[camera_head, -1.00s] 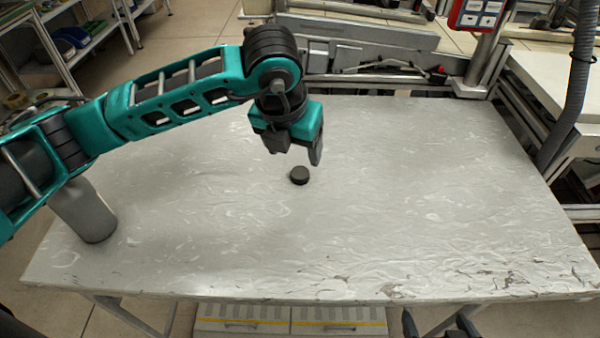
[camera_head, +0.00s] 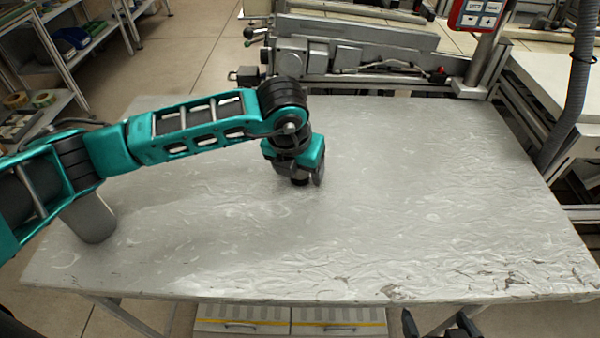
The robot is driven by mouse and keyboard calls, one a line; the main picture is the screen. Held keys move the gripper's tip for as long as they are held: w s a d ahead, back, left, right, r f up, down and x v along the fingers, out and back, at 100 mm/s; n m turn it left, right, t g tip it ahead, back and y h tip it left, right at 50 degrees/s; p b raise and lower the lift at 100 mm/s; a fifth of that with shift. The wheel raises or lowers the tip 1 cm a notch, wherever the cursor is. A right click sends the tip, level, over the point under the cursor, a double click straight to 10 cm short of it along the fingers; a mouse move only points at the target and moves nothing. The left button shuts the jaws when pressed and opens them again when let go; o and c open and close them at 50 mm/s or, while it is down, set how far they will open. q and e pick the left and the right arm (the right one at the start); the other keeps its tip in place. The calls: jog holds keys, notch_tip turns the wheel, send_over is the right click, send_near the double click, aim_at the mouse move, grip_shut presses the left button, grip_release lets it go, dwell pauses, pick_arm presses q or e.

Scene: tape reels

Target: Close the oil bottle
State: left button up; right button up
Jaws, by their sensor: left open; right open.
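The grey oil bottle (camera_head: 92,220) stands at the left end of the table, partly hidden behind my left arm. Its top is hidden. The small round black cap (camera_head: 300,182) lies on the table near the middle. My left gripper (camera_head: 302,178) points down at the cap with its fingers open around it, hiding most of it. Whether the fingers touch it cannot be seen. My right gripper (camera_head: 438,325) shows only as dark fingertips at the bottom edge, apart and empty.
The grey, worn table (camera_head: 420,220) is otherwise clear, with wide free room to the right. A metal rail machine (camera_head: 360,60) runs along the far edge. A grey hose (camera_head: 570,100) and post stand at the back right.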

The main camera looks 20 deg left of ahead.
aim_at(299, 175)
dwell(0.3)
pick_arm(q)
jog(key=c, duration=1.1)
notch_tip(299, 175, up, 20)
jog(key=shift+p, duration=0.45)
